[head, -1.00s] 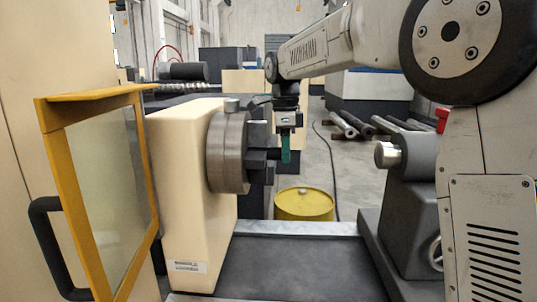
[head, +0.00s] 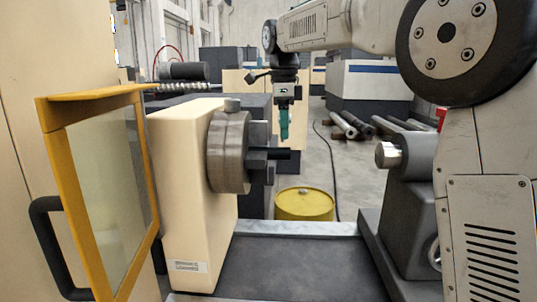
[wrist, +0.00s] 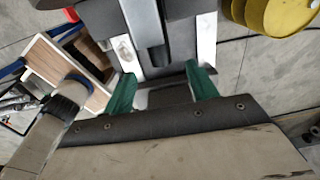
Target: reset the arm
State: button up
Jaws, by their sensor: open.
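My gripper (head: 284,138) hangs with its green fingertips pointing down, just above a dark bar (head: 281,153) in the head view. The bar sticks out to the right from the jaws of the lathe chuck (head: 229,152). In the wrist view my gripper (wrist: 161,88) has its two green fingertips spread apart, and I see nothing held between them. My arm (head: 340,27) reaches in from the right, above the machine.
The lathe's tailstock (head: 402,175) stands at the right and an open yellow-framed door (head: 97,200) at the left. A yellow barrel (head: 304,204) stands behind the bed; yellow also shows in the wrist view (wrist: 285,15). Metal bars (head: 350,124) lie on the floor.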

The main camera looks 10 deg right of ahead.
jog(key=shift+s+r, duration=0.1)
jog(key=shift+r, duration=0.3)
jog(key=s+d+f+n, duration=0.2)
jog(key=s+n, duration=0.3)
jog(key=s, duration=0.5)
jog(key=s+d+f+n, duration=0.1)
jog(key=s+d+n, duration=0.1)
jog(key=s+n, duration=0.5)
jog(key=s+f+n, duration=0.4)
jog(key=s+f, duration=0.3)
jog(key=s, duration=0.3)
jog(key=s+d+f+n+t, duration=0.1)
jog(key=s+f+n, duration=0.4)
jog(key=s+f, duration=0.3)
jog(key=s, duration=0.3)
jog(key=shift+s+d+n+y, duration=0.2)
jog(key=shift+d+n+y, duration=0.05)
jog(key=shift+n+y, duration=0.05)
